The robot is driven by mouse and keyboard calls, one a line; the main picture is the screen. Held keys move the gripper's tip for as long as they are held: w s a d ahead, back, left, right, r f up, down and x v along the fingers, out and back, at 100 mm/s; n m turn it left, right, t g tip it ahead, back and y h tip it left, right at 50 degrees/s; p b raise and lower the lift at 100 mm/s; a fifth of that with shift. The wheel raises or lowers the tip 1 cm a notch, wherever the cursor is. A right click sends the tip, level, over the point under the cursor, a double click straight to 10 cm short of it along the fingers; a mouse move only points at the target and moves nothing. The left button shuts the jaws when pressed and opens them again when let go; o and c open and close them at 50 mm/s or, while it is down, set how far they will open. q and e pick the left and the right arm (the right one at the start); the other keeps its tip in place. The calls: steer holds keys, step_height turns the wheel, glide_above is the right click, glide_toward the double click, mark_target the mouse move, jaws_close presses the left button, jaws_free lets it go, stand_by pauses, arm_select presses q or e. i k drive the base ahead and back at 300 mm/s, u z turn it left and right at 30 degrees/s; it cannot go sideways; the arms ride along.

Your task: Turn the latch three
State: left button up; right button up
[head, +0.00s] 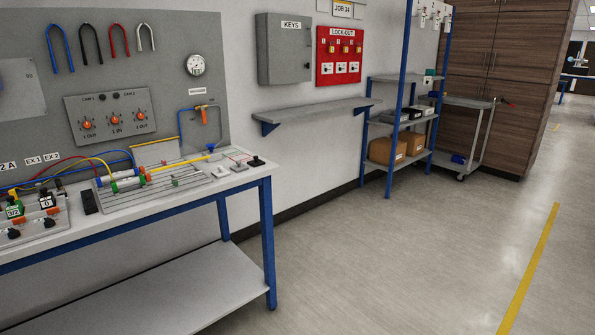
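No thing marked as latch three can be made out. On the grey wall panel (240,110), a smaller plate (100,104) labelled CAM 1 and CAM 2 carries three orange knobs: left (88,124), middle (114,118) and right (141,115). Their labels seem to read 1 OUT, 1 IN and 2 OUT. An orange-handled valve (204,113) sits on a blue tube loop to the right. A grey cabinet (284,65) labelled KEYS is shut, with a small dark lock on its door. Neither of my grippers is in view.
A blue-legged workbench (250,179) with cylinders, hoses and switches stands at the left. A wall shelf (310,108), red LOCK-OUT board (325,74), blue rack (391,150) and grey cart (485,130) line the wall. The floor (410,265) at right is clear.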

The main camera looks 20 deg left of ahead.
mark_target(53, 211)
steer(key=u, duration=0.95)
steer(key=i, duration=1.1)
steer(key=u, duration=1.3)
